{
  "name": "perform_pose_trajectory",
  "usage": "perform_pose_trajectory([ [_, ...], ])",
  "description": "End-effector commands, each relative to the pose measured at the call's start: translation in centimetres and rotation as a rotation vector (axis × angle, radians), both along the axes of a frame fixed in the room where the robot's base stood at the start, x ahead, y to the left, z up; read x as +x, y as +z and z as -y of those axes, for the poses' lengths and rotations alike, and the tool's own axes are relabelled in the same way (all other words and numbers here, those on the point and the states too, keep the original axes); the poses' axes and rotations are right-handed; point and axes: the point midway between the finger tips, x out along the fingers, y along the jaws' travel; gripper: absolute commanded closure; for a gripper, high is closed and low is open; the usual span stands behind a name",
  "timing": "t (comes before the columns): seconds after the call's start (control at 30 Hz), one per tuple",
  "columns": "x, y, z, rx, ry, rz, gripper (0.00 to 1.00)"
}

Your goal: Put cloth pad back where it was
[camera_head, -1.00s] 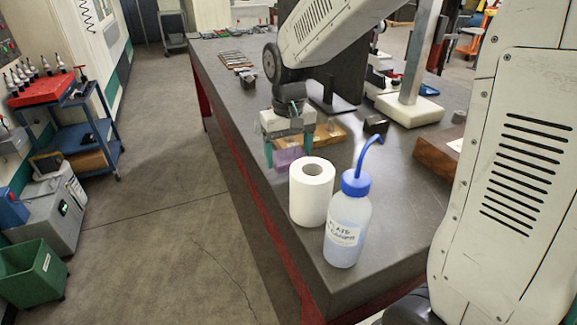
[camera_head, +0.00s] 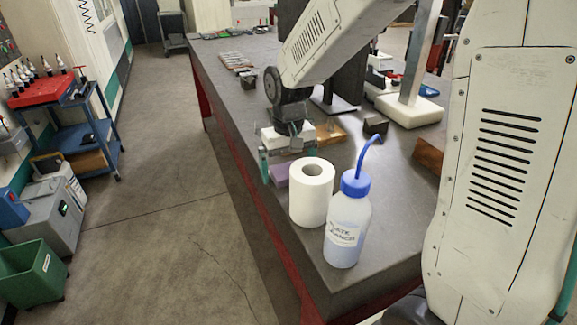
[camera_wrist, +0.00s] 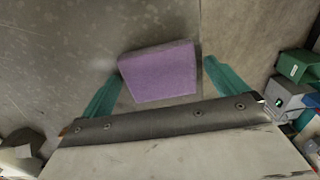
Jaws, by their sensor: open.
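The cloth pad is a purple block. In the head view, the pad (camera_head: 279,174) is at the bench's left edge, just left of the paper roll, which hides part of it. In the wrist view, the pad (camera_wrist: 158,72) lies between my two green fingers, slightly turned, with a gap visible on the right. My gripper (camera_head: 287,163) is open and low around the pad; its fingertips also show in the wrist view (camera_wrist: 163,70). The roll hides the right finger's lower part. I cannot tell whether the pad's underside fully touches the bench.
A white paper roll (camera_head: 311,192) stands close beside the pad, with a blue-capped wash bottle (camera_head: 347,222) in front. A wooden block (camera_head: 329,133) and a small dark block (camera_head: 375,126) lie behind. The dark bench (camera_head: 395,205) drops off to the floor at left.

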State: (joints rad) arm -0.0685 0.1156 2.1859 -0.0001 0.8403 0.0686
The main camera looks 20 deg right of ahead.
Motion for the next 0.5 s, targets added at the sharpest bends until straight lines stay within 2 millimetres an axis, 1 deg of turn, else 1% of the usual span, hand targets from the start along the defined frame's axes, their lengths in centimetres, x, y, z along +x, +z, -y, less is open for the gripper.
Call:
perform_pose_trajectory([
  [0.13,0.0,0.5,0.0,0.0,0.0,0.002,0.02],
  [0.23,0.1,1.8,0.0,0.0,0.0,0.004,0.02],
  [0.37,0.1,4.5,0.0,0.0,0.0,0.006,0.02],
  [0.5,0.1,7.6,0.0,0.0,0.0,0.005,0.02],
])
